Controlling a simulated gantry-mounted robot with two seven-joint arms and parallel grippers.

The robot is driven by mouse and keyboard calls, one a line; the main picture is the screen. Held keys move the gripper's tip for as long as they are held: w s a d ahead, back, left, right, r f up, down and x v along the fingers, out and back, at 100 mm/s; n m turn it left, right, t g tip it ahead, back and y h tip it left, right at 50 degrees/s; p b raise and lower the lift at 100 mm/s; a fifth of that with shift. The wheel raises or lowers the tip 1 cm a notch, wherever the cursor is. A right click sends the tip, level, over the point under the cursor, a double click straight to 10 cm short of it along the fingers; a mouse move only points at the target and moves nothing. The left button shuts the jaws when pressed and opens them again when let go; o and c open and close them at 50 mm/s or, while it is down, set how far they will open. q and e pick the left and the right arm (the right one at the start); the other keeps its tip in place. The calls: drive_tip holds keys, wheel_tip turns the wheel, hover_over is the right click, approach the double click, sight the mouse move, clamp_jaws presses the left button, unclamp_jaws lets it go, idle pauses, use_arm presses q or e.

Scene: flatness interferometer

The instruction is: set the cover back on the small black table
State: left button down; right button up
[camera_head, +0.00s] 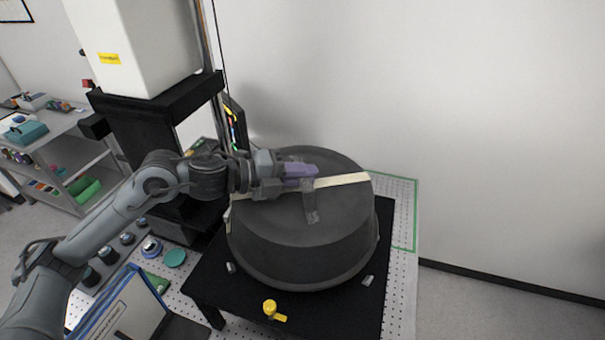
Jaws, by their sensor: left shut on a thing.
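The cover (300,237) is a large dark grey round tub shape with a pale strip across its top. It is over the small black table (330,318), near the middle of the tabletop; I cannot tell whether its lower rim touches the table or hangs just above it. My left gripper (308,180), with purple at its fingers, is at the top of the cover and shut on it. The grip point itself is partly hidden by the fingers. My right gripper is not in view.
A yellow knob-like piece (270,308) and small grey blocks (367,281) are on the black table around the cover. A tall instrument with a white housing (135,45) stands behind on the left. A shelf cart (60,150) is at far left. A wall closes the back.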

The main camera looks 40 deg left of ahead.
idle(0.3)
use_arm(q)
drive_tip(key=shift+f+b, duration=1.4)
drive_tip(key=shift+f, duration=0.05)
drive_tip(key=shift+f+b, duration=1.05)
drive_tip(key=shift+f, duration=0.3)
drive_tip(key=shift+f+b, duration=0.75)
drive_tip(key=shift+b, duration=0.05)
